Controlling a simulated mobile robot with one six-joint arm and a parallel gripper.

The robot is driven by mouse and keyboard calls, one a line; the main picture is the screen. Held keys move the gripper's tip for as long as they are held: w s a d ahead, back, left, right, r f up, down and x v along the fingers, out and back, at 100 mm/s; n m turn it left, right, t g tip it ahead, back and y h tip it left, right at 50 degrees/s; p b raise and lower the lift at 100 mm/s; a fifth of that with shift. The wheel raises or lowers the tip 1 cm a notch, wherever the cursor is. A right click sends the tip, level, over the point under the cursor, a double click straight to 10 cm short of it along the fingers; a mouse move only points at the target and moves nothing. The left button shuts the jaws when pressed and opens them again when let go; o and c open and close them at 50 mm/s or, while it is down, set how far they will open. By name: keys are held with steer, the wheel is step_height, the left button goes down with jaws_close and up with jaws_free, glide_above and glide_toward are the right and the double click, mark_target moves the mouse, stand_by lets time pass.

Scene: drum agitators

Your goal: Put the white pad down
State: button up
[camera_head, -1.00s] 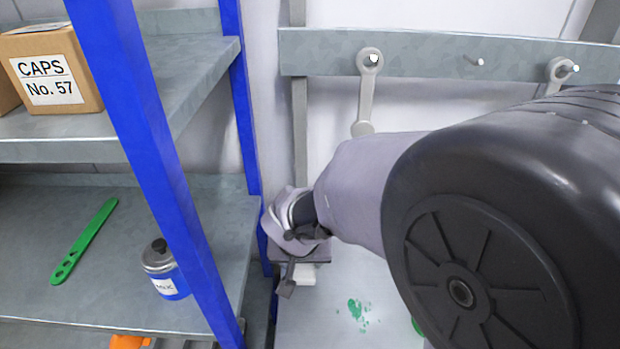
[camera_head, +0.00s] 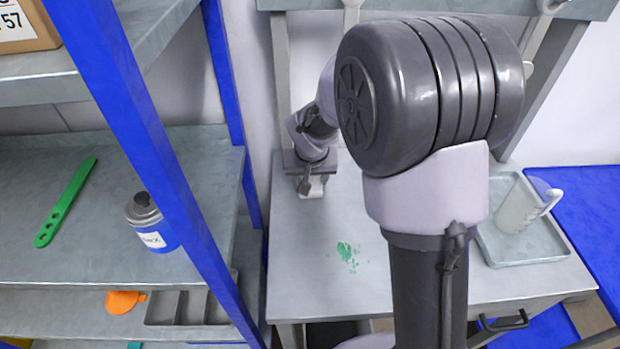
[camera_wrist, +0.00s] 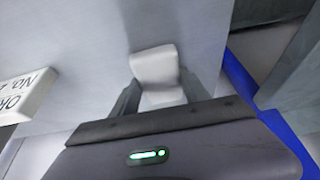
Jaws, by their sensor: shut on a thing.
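My gripper (camera_head: 311,184) is at the back left of the grey workbench (camera_head: 300,265) in the head view, pointing down. It is shut on the white pad (camera_wrist: 154,66); in the wrist view the pad sits between the two dark fingers. In the head view only a small pale bit of the pad (camera_head: 318,188) shows under the gripper. It is close to the bench top, but I cannot tell whether it touches it. A green stain (camera_head: 347,254) is on the bench to the right of and nearer than the gripper.
A tray (camera_head: 545,250) with a pale jug (camera_head: 524,206) stands at the bench's right. A blue shelf post (camera_head: 150,150) rises on the left; its shelf holds a can (camera_head: 152,225) and a green tool (camera_head: 68,200). A white label block (camera_wrist: 25,95) shows in the wrist view.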

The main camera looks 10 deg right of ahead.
steer(key=shift+f+b, duration=0.25)
steer(key=shift+b, duration=0.05)
steer(key=o, duration=1.2)
steer(key=shift+s+a, duration=0.1)
steer(key=shift+s+f, duration=0.1)
steer(key=w+d+p+v, duration=0.1)
steer(key=p+v, duration=0.4)
steer(key=v, duration=0.7)
steer(key=s+a+r+y, duration=0.1)
steer(key=s+r, duration=0.2)
steer(key=s, duration=0.5)
steer(key=s+a+r+m+y, duration=0.1)
steer(key=s+r, duration=0.3)
steer(key=s, duration=0.4)
steer(key=s+a+r+m+t, duration=0.1)
steer(key=s+a+r, duration=0.1)
steer(key=s, duration=0.6)
steer(key=shift+r+y, duration=0.4)
steer(key=shift+r, duration=0.5)
